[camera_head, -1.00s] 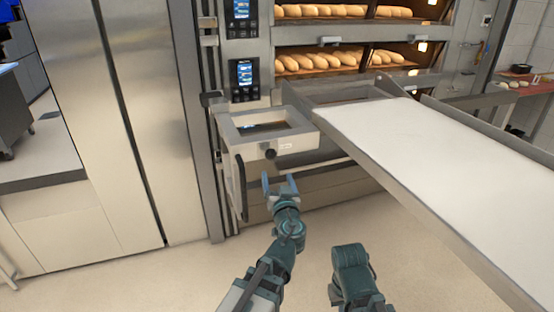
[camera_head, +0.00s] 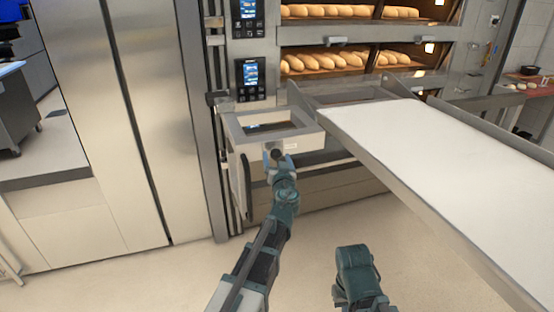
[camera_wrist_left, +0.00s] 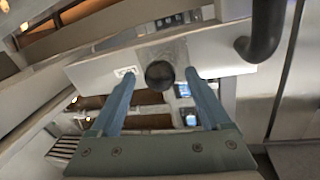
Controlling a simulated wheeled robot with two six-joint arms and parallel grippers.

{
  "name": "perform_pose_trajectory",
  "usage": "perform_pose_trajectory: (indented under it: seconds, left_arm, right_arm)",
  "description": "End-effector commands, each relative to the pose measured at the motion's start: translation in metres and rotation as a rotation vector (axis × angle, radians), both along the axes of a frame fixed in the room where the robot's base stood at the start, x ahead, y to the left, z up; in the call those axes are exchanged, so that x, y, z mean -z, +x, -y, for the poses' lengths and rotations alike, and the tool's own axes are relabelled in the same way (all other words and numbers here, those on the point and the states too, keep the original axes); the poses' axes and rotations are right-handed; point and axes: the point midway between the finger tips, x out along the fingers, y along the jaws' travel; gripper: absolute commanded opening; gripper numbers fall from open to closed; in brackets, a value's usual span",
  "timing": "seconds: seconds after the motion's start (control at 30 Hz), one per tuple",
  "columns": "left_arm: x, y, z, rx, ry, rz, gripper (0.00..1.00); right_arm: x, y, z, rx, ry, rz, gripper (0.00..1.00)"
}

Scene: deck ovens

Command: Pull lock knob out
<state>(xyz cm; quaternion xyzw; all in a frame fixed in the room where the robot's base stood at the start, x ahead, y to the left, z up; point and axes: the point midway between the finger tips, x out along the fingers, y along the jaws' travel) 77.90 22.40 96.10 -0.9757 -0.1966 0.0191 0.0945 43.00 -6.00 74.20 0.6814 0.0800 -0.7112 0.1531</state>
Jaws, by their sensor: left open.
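The lock knob (camera_head: 276,153) is a small round black knob on the front face of the grey metal housing (camera_head: 305,138). In the left wrist view the black knob (camera_wrist_left: 160,75) sits between the two blue finger tips, on a grey plate. My left gripper (camera_head: 278,158) is at the housing's front with its fingers open on either side of the knob. The wrist view also shows the open left gripper (camera_wrist_left: 158,80); a gap shows between knob and fingers. Only a dark teal part of my right arm shows at the bottom; its gripper fingers are not seen.
A long white loader belt (camera_head: 430,150) extends to the right of the housing. A black curved handle (camera_wrist_left: 265,35) is near the knob in the wrist view. Ovens with bread loaves (camera_head: 320,61) stand behind. The floor in front is clear.

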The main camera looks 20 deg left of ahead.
Motion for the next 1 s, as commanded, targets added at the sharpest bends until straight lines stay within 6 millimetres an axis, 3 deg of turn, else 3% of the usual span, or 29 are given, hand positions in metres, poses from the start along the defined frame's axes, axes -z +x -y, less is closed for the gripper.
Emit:
perform_pose_trajectory:
  seconds: [0.07,0.5,0.87,1.0]
  left_arm:
    - [0.000,0.000,0.000,0.000,0.000,0.000,0.81]
    - [0.000,0.000,0.000,0.000,0.000,0.000,0.01]
    - [0.000,-0.002,0.001,0.000,0.000,0.000,0.00]
    - [0.000,-0.016,0.010,0.001,0.000,0.000,0.00]
  right_arm:
    - [0.000,0.000,0.000,0.000,0.000,0.000,0.00]
    - [0.000,0.000,0.000,0.000,0.000,0.000,0.00]
    - [0.000,0.000,0.000,0.000,0.000,0.000,0.00]
    - [0.000,0.000,0.000,0.000,0.000,0.000,0.00]
